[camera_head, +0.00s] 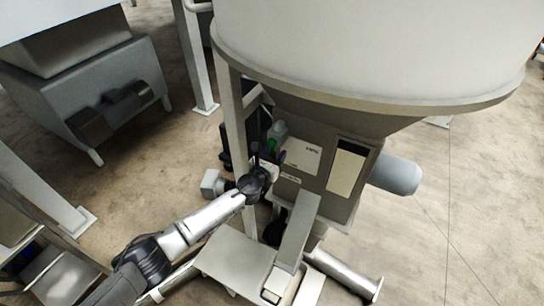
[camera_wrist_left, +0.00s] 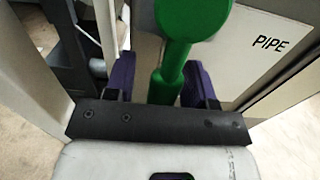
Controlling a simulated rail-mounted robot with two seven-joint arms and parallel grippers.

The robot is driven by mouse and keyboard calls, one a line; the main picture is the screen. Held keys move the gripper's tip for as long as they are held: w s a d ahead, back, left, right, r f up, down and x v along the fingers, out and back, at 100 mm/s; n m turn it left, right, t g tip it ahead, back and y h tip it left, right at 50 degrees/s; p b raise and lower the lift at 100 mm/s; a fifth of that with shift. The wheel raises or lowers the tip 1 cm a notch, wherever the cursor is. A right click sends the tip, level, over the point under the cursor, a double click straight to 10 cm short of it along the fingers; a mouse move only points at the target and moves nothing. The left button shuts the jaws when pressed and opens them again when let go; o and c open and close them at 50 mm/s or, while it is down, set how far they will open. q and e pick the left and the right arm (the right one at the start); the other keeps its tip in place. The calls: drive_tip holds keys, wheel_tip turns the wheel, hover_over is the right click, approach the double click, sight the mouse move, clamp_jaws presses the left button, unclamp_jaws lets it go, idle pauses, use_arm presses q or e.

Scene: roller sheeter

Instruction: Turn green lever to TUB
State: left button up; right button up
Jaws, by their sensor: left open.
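The green lever (camera_wrist_left: 172,85) shows large in the left wrist view, with a round knob at the top and a thinner stem below. Its stem stands between the two purple-padded fingers of my left gripper (camera_wrist_left: 162,80), with no clear grip on it. In the head view a small bit of the green lever (camera_head: 271,146) shows at the machine's side, beside my left gripper (camera_head: 267,158), which is open. A panel marked PIPE (camera_wrist_left: 270,42) lies to the right of the lever. No TUB mark is readable. The lever's base is hidden by my gripper.
A large pale hopper (camera_head: 370,50) stands above the machine body (camera_head: 318,180). A grey upright post (camera_head: 235,125) is close to the left of my gripper. A grey cylinder (camera_head: 395,174) sticks out at right. Open floor (camera_head: 450,230) lies beyond.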

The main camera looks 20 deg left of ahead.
use_arm(q)
drive_tip(key=shift+s+a, duration=0.1)
drive_tip(key=shift+s, duration=0.45)
drive_tip(key=s+a, duration=0.1)
drive_tip(key=s, duration=1.1)
drive_tip(key=shift+s+a, duration=0.25)
drive_tip(key=shift+s, duration=0.05)
